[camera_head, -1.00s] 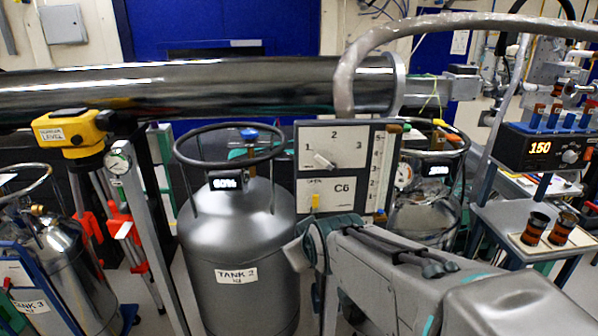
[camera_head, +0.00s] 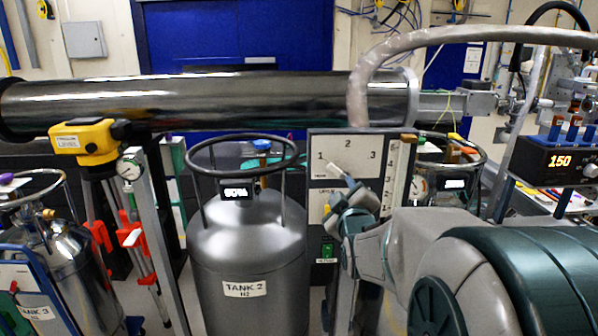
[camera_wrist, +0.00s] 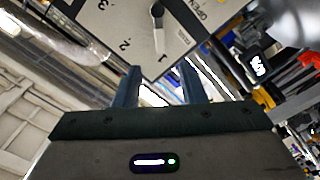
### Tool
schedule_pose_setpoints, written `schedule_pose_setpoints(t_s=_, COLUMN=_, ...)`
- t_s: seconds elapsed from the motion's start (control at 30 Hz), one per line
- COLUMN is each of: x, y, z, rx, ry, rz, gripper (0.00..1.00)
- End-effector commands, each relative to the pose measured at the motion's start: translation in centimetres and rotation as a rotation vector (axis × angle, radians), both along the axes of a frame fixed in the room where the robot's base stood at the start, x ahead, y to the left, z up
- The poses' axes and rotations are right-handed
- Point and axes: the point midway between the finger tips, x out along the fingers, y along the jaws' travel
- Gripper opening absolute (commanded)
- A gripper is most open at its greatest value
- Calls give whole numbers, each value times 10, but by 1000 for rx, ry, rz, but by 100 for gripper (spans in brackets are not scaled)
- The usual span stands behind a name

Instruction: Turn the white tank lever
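The white lever (camera_head: 341,173) is on a white panel (camera_head: 345,160) numbered 1, 2 and 3, right of the grey tank labelled TANK 2 (camera_head: 245,245). My arm covers the panel's lower right part in the head view. The wrist view shows the panel (camera_wrist: 125,25) tilted and the lever (camera_wrist: 158,35) pointing at the 1. My gripper (camera_wrist: 162,82) is open, its two dark fingers apart with nothing between them. The fingertips lie just short of the lever in the picture, around the area below the 1. I cannot tell the exact distance, and no contact shows.
A steel pipe (camera_head: 230,98) runs behind the tank. A yellow level (camera_head: 85,140) on a tripod and a gauge post (camera_head: 150,230) stand left. A grey hose (camera_head: 365,75) arches above the panel. A second tank (camera_head: 440,170) and a 150 display (camera_head: 560,162) are right.

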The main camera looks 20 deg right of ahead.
Motion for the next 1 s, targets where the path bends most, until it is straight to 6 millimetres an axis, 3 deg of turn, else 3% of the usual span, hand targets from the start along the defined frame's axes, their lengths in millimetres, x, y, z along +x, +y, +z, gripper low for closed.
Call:
schedule_pose_setpoints(t_s=0.6, x=85, y=-24, z=1, rx=1, ry=1, rz=0, gripper=37)
schedule_pose_setpoints(t_s=1.0, x=99, y=-28, z=0, rx=1, ry=0, rz=1, gripper=37)
